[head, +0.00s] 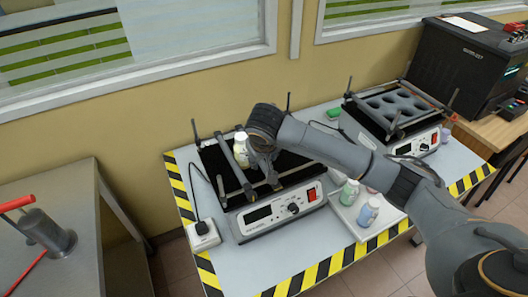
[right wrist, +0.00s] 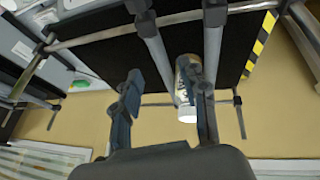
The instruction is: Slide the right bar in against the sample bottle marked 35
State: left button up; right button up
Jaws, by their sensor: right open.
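The sample bottle (head: 240,153), white with a yellowish label, stands on the black top of the left shaker (head: 265,215). Its number is not readable. The bottle (right wrist: 187,88) also shows in the right wrist view, between two grey bars. The right bar (head: 272,178) appears on the left in the right wrist view (right wrist: 151,45), with a gap between it and the bottle. My left gripper is out of view.
A second shaker (head: 395,110) with a holed top stands at the right. A white tray (head: 345,213) with several bottles sits between the shakers, partly behind my arm. A white socket box (head: 203,236) is at the left. A black printer-like machine (head: 465,65) stands farther right.

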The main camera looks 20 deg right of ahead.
jog(key=d+v, duration=0.1)
jog(key=v, duration=0.5)
jog(key=shift+a, duration=0.5)
jog(key=shift+s, duration=0.15)
